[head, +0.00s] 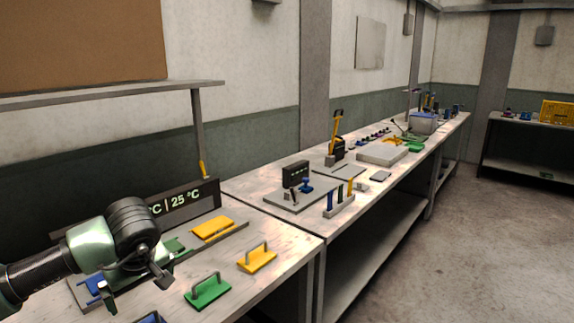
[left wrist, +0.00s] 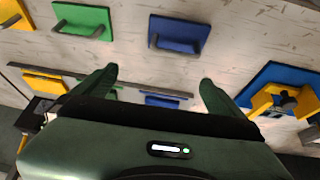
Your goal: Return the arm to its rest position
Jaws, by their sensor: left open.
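My left gripper (head: 136,287) is above the near bench at the lower left of the head view, its arm coming in from the left. In the left wrist view its two fingers (left wrist: 158,80) are spread apart with nothing between them. A green plate with a handle (head: 208,291) and a yellow one (head: 256,259) lie on the bench to its right. The wrist view also shows the green plate (left wrist: 84,20), a blue plate with a handle (left wrist: 178,35) and a larger blue plate with a yellow part (left wrist: 282,88). My right gripper is not in view.
A display reading 25 °C (head: 184,207) stands behind the gripper, with a yellow plate (head: 213,228) on a rack before it. A second bench (head: 240,184) carries a black box (head: 295,174) and several tools. The floor (head: 450,250) at right is clear.

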